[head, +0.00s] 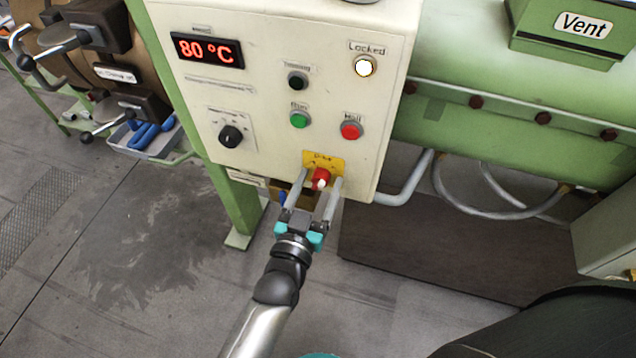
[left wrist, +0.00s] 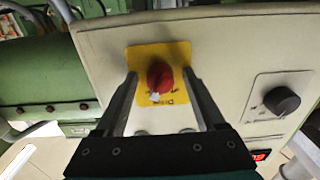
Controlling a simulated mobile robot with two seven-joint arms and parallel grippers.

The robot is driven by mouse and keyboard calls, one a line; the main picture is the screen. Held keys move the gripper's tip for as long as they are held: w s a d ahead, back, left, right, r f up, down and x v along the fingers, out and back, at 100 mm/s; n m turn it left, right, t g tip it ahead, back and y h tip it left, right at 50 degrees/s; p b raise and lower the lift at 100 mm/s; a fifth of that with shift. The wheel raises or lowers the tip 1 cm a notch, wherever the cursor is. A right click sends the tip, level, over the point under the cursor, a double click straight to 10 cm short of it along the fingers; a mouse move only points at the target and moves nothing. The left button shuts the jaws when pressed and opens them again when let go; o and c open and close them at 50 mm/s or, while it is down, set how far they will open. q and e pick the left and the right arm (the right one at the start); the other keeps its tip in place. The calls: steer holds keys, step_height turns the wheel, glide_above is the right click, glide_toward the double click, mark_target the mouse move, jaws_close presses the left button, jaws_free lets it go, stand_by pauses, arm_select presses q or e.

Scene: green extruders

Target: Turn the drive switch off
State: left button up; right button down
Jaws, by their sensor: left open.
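The drive switch (head: 321,178) is a red rotary knob with a white mark, on a yellow plate (head: 325,160) low on the pale control panel. Its lettering is too small to read surely in the head view. In the left wrist view, the knob (left wrist: 160,76) appears between the fingertips, with its white mark toward the lower left. My left gripper (head: 319,180) is open, one finger on each side of the knob. I see gaps between fingers and knob in the wrist view; their depth relative to the knob is unclear. My right gripper is out of view.
Above the switch are a green button (head: 299,120), a red button (head: 351,131), a black button (head: 297,81) and a lit lamp (head: 364,66). A black dial (head: 230,136) sits left. A grey pipe (head: 408,186) runs beside the panel's lower right edge.

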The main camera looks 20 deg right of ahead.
arm_select(q)
jaws_close()
stand_by(0.5)
steer(key=n, duration=0.6)
steer(key=shift+n, duration=0.3)
steer(key=n, duration=0.3)
steer(key=shift+n, duration=0.3)
steer(key=shift+n+b, duration=0.55)
steer(key=shift+n, duration=1.25)
